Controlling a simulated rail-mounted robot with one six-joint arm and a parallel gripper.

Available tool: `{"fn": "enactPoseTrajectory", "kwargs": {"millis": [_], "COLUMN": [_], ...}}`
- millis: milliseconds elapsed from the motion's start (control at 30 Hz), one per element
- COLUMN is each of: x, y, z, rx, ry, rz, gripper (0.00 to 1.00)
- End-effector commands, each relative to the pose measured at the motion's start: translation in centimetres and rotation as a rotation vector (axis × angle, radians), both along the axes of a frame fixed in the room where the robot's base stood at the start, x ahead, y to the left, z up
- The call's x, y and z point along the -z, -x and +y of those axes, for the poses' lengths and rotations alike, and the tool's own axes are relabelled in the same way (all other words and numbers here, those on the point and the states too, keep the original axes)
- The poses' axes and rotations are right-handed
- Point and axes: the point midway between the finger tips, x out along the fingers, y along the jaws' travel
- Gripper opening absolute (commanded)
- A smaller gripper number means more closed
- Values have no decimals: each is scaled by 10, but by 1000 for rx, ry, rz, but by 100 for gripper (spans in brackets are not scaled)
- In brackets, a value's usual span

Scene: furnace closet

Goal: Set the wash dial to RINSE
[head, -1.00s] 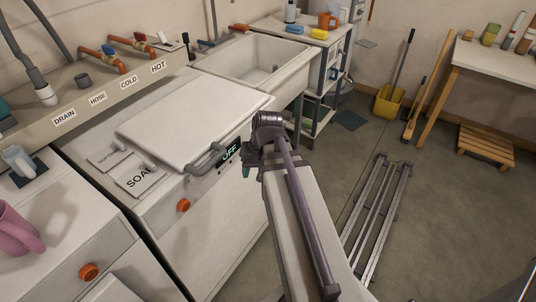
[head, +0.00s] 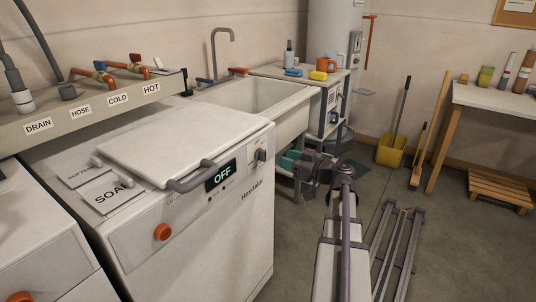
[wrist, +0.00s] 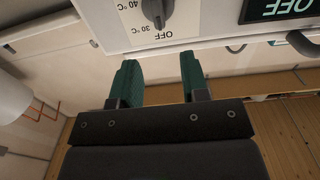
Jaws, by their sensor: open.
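The wash dial (head: 260,155) is a grey knob on the washer's (head: 190,254) front panel, right of a dark display (head: 222,175) that reads OFF. In the wrist view, the dial (wrist: 157,11) is upside down and cut off at the top edge; 40 °C, 30 °C and OFF labels show beside it. Its pointer lies near OFF, but its exact setting is unclear. No RINSE label is readable. My gripper (head: 291,161) is right of the dial, apart from the panel. In the wrist view, its teal fingers (wrist: 160,75) are open and empty, below the dial.
A grey lid handle (head: 200,178) juts out left of the display. An orange knob (head: 162,231) is lower on the washer front. A sink (head: 265,102) and shelf unit (head: 335,105) stand behind. A metal rack (head: 395,250) lies on the floor at right.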

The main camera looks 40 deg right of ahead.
Motion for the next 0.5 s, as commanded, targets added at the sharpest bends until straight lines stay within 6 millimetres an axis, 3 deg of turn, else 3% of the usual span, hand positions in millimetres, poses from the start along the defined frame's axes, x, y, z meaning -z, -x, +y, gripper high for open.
{"fn": "enactPoseTrajectory", "kwargs": {"millis": [233, 500], "x": [0, 0], "y": [-55, -75], "z": [20, 29], "rx": [-4, -2], "ry": [-1, -1], "rz": [1, 1], "gripper": [42, 42]}}
